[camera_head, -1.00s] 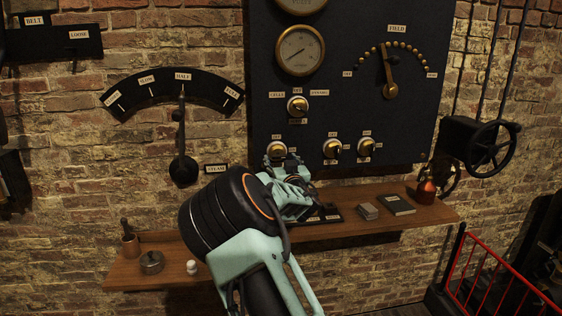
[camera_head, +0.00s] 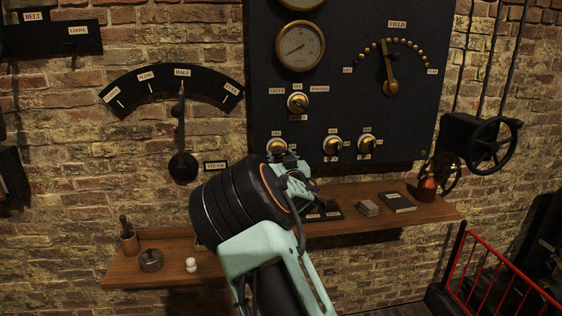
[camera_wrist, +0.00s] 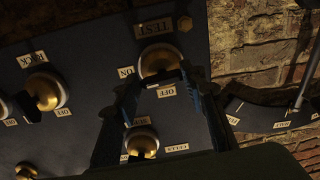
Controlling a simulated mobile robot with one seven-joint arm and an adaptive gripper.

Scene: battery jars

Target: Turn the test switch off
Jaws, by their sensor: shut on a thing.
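The test switch (camera_head: 277,147) is a round brass knob on a white disc, at the lower left of the dark panel in the head view. In the wrist view the same knob (camera_wrist: 160,62) shows upside down, under the TEST label (camera_wrist: 154,27), with an ON label (camera_wrist: 126,72) to its left and an OFF label (camera_wrist: 166,91) below it. My gripper (camera_head: 287,158) reaches up to it from below. In the wrist view its dark fingers (camera_wrist: 160,77) stand either side of the knob, shut on it. The knob's exact pointing direction is partly hidden.
Other brass knobs sit close by: the cells switch (camera_head: 298,103) above and two more (camera_head: 333,147) to the right. A wooden shelf (camera_head: 345,223) runs below, with small boxes, a book (camera_head: 398,203) and a red-based lamp (camera_head: 427,188). A steam lever (camera_head: 182,165) hangs left.

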